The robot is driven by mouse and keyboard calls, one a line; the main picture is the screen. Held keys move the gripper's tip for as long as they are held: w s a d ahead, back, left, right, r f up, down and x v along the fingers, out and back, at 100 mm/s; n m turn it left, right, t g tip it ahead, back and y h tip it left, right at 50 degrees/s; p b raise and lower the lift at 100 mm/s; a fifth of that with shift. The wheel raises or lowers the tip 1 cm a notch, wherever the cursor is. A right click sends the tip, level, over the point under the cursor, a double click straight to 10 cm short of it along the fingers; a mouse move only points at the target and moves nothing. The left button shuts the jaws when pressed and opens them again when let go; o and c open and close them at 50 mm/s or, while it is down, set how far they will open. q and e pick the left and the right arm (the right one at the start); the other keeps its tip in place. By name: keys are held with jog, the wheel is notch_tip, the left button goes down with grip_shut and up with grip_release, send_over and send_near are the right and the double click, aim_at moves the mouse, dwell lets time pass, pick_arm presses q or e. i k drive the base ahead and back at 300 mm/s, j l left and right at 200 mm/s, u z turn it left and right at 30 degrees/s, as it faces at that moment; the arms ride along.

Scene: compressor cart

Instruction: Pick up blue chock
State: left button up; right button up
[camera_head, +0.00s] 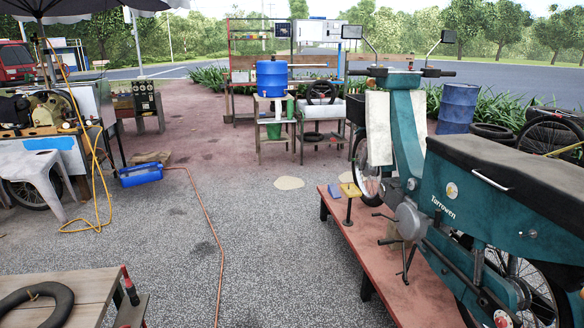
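A small blue chock (334,192) lies on the near-left corner area of the far end of a low red platform (385,265). It is close to the front wheel (368,172) of a teal motorbike (455,200) that stands on the platform. A yellow piece (351,190) sits just right of the chock, above a dark upright part. Neither of my grippers is in view.
Grey gravel ground (270,260) is open left of the platform. An orange hose (207,215) runs across it from a blue tray (141,174). A wooden bench (90,290) with a black tube (38,304) stands near left. A white plastic stool (35,172) stands farther left.

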aim_at(333, 190)
jog(key=i, duration=4.9)
